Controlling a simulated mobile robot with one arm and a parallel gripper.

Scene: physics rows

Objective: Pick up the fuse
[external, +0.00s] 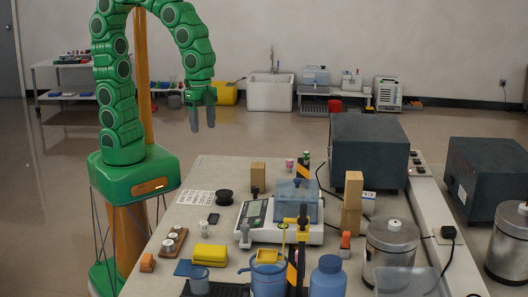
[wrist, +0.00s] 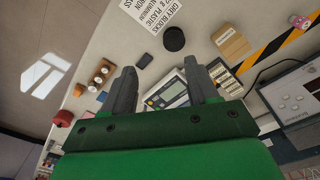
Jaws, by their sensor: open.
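I cannot tell for sure which thing is the fuse; no small part is clearly readable as one. Small candidates on the bench (external: 205,172) are a dark flat piece (external: 214,218) and a pink-and-white cylinder (external: 290,164) at the back. In the wrist view the dark piece (wrist: 144,61) lies beyond the left finger, and the pink cylinder (wrist: 299,20) is at the upper right. My gripper (external: 203,122) hangs high above the back left of the bench, fingers down. It is open and empty; its fingers (wrist: 160,70) are apart with the balance far below between them.
A balance (external: 262,232) with a blue cover stands mid-bench. Near it are a black spool (external: 225,197), a wooden block (external: 258,177), tall wooden blocks (external: 352,203) and a striped post (external: 292,275). A dark box (external: 369,150) fills the back right. The back left surface is fairly clear.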

